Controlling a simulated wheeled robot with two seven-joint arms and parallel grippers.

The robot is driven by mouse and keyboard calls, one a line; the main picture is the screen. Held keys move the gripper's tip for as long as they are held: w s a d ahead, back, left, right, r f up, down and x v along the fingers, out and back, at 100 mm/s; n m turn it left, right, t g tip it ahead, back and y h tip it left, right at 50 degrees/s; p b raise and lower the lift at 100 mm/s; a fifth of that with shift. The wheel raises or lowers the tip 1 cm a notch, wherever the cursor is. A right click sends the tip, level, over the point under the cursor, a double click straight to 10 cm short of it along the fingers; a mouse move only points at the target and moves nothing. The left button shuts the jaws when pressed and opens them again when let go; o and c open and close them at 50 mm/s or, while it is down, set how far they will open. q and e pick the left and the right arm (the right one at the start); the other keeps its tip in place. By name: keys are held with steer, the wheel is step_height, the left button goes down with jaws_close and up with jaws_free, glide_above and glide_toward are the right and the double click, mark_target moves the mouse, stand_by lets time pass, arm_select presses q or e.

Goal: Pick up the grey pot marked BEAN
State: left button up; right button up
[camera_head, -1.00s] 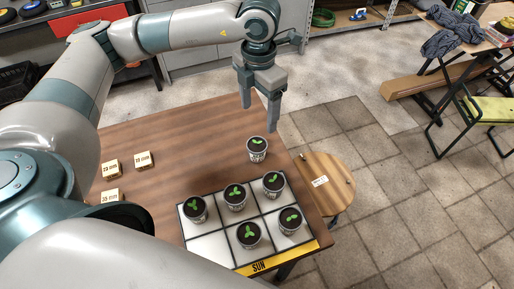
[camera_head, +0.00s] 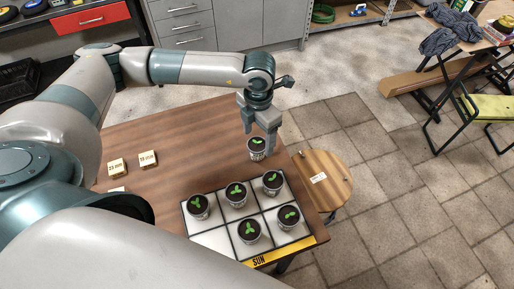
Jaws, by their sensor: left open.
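Which pot is marked BEAN cannot be read. My right gripper is not in view.
Wooden blocks with size labels (camera_head: 148,159) lie on the left of the brown table (camera_head: 190,130). A round wooden stool (camera_head: 327,190) stands against the table's right edge. The tabletop between blocks and lone pot is clear.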

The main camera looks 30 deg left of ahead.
mark_target(258, 143)
arm_select(q)
steer(key=shift+w+a+f+p, duration=0.1)
steer(key=shift+f+p, duration=0.6)
steer(key=shift+p, duration=0.15)
step_height(258, 143, down, 3)
steer(key=shift+w+p, duration=0.1)
steer(key=shift+p, duration=0.6)
steer(key=shift+f, duration=0.35)
steer(key=shift+c, duration=0.2)
steer(key=c, duration=1.1)
steer(key=shift+r, duration=0.15)
steer(key=shift+c, duration=0.2)
